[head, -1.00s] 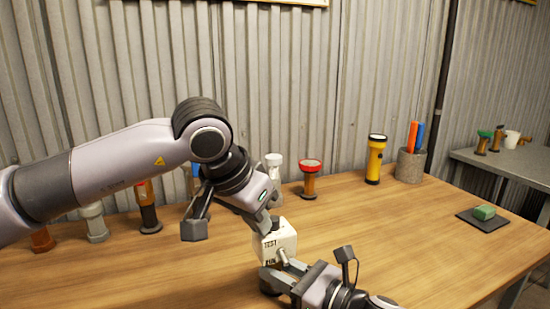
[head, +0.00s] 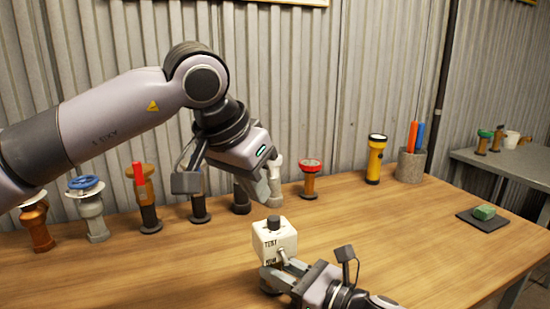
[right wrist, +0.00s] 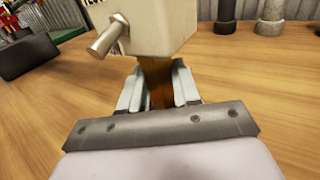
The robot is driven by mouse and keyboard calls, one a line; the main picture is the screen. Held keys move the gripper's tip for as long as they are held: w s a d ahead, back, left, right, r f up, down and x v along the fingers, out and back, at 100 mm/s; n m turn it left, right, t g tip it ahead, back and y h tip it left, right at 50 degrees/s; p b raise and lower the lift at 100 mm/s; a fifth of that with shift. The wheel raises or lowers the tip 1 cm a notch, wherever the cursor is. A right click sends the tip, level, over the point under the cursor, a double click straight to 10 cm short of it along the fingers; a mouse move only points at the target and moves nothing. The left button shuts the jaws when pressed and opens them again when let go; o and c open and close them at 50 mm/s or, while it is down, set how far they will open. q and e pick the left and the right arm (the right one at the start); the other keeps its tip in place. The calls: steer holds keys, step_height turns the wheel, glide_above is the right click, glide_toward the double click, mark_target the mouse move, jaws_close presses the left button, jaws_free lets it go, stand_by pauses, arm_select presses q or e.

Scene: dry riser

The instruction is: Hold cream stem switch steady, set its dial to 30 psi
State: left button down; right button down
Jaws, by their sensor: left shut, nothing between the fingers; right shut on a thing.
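The cream stem switch (head: 280,243) is a boxy head with dark lettering, standing upright near the middle of the table, with a dark dial (head: 273,222) on top. Its setting is too small to read. My right gripper (head: 276,273) is shut around its stem below the box. In the right wrist view the cream box (right wrist: 165,25) sits above the fingers, with a metal stub on its side and a brownish stem (right wrist: 157,88) between them. My left gripper (head: 268,197) is shut and empty, above the dial and apart from it.
Several valve-like stems stand along the back, including a red-topped one (head: 311,180). A yellow flashlight (head: 375,160) and a grey cup (head: 410,166) with orange and blue sticks stand further right. A green block (head: 484,212) lies on a dark pad. The table's right middle is clear.

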steer(key=c, duration=0.7)
jaws_free()
steer(key=shift+c, duration=0.2)
